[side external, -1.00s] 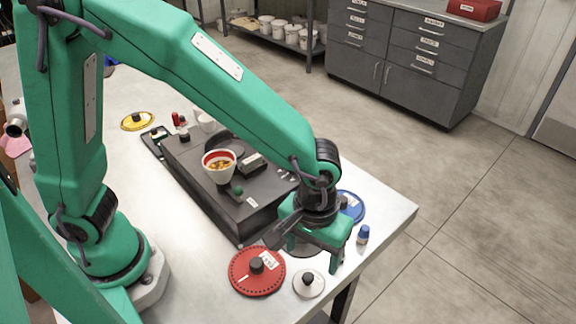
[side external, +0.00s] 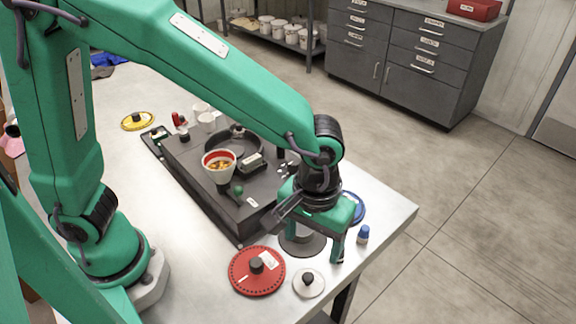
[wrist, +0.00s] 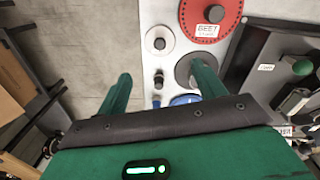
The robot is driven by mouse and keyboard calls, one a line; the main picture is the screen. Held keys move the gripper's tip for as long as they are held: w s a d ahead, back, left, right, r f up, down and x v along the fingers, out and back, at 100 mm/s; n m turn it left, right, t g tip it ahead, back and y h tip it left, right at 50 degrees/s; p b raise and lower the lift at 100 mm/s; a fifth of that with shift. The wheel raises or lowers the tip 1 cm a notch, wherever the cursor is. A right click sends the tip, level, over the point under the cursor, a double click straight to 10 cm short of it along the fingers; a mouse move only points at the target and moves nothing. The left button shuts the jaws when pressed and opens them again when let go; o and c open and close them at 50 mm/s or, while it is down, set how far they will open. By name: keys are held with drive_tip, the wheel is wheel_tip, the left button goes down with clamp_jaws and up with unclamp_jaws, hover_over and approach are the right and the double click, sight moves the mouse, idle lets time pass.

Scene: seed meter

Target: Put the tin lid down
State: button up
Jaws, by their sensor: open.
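The tin lid appears to be the small pale disc with a black knob (side external: 308,283). It lies flat on the table near the front edge, just right of the red plate, and also shows in the wrist view (wrist: 159,41). My gripper (side external: 315,247) is open above the table, behind and slightly right of the lid. Its fingers are apart with nothing held between them. The wrist view shows both fingers of my gripper (wrist: 162,72), with the lid beyond their tips, apart from them.
The red plate (side external: 248,278), labelled BEET, lies left of the lid. A grey disc (side external: 313,246) lies partly under my gripper. A blue plate (side external: 356,208) and a blue-capped bottle (side external: 363,235) are near the right edge. The dark seed meter (side external: 215,195) stands behind; a yellow plate (side external: 130,122) lies far left.

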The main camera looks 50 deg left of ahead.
drive_tip(key=a+r+m+t+h, duration=0.1)
drive_tip(key=a+r, duration=0.3)
drive_tip(key=a, duration=0.3)
drive_tip(key=a+r+t, duration=0.2)
drive_tip(key=a+r, duration=0.3)
drive_tip(key=a, duration=0.2)
drive_tip(key=s+a+r+m+t, duration=0.1)
drive_tip(key=s+a, duration=0.1)
drive_tip(key=a, duration=0.3)
drive_tip(key=s+a+r+m+t+y, duration=0.1)
drive_tip(key=s+a+r, duration=0.1)
drive_tip(key=a, duration=0.3)
drive_tip(key=shift+s+a+t, duration=0.3)
drive_tip(key=shift+s+a, duration=0.05)
drive_tip(key=shift+s, duration=0.35)
drive_tip(key=shift+r, duration=0.1)
